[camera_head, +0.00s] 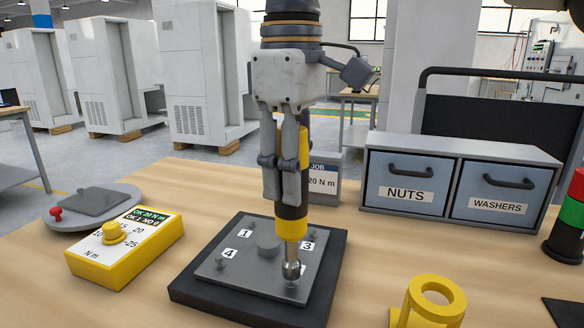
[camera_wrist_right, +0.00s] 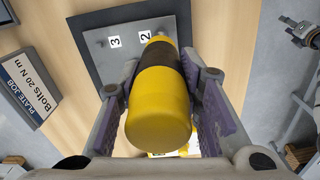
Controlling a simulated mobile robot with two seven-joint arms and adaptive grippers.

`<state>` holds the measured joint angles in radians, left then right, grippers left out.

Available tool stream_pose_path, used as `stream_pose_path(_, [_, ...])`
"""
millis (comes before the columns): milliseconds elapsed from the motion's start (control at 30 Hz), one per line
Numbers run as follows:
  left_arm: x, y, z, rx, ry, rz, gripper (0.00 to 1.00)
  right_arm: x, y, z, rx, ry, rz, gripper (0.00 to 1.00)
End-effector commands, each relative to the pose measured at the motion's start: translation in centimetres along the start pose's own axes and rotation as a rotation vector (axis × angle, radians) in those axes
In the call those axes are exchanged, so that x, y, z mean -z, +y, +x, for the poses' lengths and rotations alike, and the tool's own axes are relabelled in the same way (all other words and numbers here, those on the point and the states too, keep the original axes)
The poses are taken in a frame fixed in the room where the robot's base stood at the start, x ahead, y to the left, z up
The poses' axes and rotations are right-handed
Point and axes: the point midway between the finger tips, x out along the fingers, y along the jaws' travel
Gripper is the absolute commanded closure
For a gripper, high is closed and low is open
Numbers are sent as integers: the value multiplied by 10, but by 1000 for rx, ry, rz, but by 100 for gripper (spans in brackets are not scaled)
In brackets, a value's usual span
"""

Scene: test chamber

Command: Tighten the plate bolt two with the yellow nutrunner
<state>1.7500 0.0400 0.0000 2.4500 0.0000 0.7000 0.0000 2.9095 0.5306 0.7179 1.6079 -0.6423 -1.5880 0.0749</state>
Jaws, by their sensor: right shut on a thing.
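My right gripper (camera_head: 280,196) is shut on the yellow nutrunner (camera_head: 290,222), which has a dark middle band and hangs upright. The nutrunner (camera_wrist_right: 160,105) also fills the middle of the right wrist view, between the fingers. Its metal socket (camera_head: 291,262) points down at the plate's near right corner, over or on a bolt there. The grey plate (camera_head: 235,275) lies on a dark base (camera_head: 215,305), with labels 1, 3 and 4 readable. In the right wrist view, label 2 (camera_wrist_right: 146,37) shows beside the tool's far end. The bolt under the socket is mostly hidden. My left gripper is out of view.
A yellow torque box (camera_head: 125,245) with dial and lit "OK" display stands left, before a grey round tray (camera_head: 75,212). A yellow ring holder (camera_head: 437,292) stands front right. Behind are nuts and washers drawers (camera_head: 460,150), a job sign (camera_head: 325,183) and a stack light (camera_head: 570,215).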

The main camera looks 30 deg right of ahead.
Motion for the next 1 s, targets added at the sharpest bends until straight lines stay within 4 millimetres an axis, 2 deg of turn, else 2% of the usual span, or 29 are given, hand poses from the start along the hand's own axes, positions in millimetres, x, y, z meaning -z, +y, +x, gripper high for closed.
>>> stream_pose_path(1000, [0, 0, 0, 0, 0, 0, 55, 0, 0, 8, -2, 0, 0, 100])
